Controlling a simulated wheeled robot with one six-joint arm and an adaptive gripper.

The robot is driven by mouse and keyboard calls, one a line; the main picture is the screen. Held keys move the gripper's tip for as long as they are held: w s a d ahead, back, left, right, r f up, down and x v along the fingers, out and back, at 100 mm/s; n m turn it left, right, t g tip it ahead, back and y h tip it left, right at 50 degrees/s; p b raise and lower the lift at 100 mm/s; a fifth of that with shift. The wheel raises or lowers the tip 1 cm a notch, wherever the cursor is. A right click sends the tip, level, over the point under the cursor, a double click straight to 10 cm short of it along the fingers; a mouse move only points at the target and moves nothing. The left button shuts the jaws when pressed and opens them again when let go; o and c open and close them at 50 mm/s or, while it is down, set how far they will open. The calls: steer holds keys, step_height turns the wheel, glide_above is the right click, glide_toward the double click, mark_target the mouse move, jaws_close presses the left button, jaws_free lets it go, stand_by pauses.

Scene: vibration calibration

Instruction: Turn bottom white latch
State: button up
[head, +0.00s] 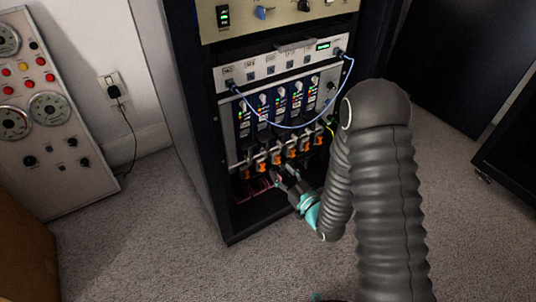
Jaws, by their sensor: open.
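My gripper (283,178) is at the lower front of the dark equipment rack (204,150). Its jaws are open, pointing up and left toward the bottom of a module panel (285,108). A row of small orange and whitish latch-like parts (262,164) runs along the bottom edge of this panel. The fingertips are just below this row, near its middle. The parts are too small to tell which one is the bottom white latch or how it is turned. I cannot tell whether the fingers touch any part.
A blue cable (295,126) loops across the panel's front above my gripper. Reddish cables (252,190) lie in the dark bay below. A gauge panel (50,110) stands at left, and a dark cabinet (450,60) at right. Carpet (150,230) in front is clear.

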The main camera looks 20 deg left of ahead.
mark_target(265, 152)
steer(key=x, duration=0.9)
jaws_close()
